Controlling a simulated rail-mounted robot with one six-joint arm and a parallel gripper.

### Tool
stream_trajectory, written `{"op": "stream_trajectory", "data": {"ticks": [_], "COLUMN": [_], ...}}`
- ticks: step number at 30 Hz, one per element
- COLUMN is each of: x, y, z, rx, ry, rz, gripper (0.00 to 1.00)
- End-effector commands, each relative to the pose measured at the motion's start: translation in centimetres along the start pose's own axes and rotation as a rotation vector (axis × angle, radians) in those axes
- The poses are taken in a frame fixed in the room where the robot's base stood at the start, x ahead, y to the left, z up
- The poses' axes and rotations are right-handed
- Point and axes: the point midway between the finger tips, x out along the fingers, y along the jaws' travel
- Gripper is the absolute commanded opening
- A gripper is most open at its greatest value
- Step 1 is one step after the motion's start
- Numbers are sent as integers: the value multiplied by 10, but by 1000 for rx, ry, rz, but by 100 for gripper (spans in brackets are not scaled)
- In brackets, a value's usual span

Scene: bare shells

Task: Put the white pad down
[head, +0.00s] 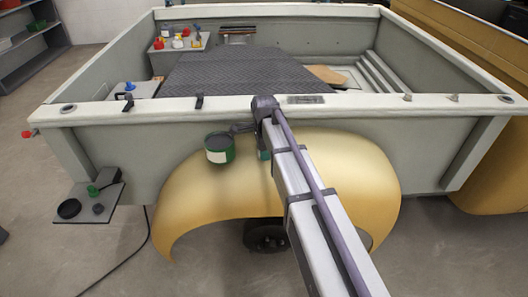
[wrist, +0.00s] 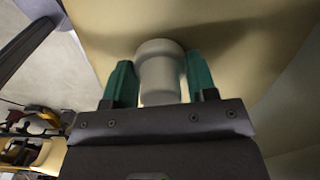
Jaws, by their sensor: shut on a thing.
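My gripper (wrist: 160,62) has two green fingers, one on each side of a pale, off-white round piece, which I take to be the white pad (wrist: 160,73). It is shut on this piece. The piece has a wider rounded end and a narrower stem, with the yellow fender surface behind it. I cannot tell whether it touches the fender. In the head view a bit of green finger (head: 264,153) shows beside my arm in front of the yellow fender (head: 340,175). The white pad is hidden there by my arm.
A side shelf (head: 115,200) at lower left holds a black dish (head: 69,208) and small items. A green can (head: 219,149) shows just left of my arm; its support is unclear. The grey tub's pale rim (head: 400,104) runs behind. A corner tray (head: 158,47) holds several bottles.

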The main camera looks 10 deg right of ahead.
Motion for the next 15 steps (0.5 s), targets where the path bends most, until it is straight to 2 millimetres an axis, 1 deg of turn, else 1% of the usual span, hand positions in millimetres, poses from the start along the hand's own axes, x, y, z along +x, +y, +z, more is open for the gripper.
{"op": "stream_trajectory", "data": {"ticks": [2,3,9,10,15], "x": [4,3,2,2,2], "y": [0,0,0,0,0], "z": [0,0,0,0,0], "rx": [0,0,0,0,0], "ry": [0,0,0,0,0], "rz": [0,0,0,0,0], "gripper": [33,55,74,77,78]}}
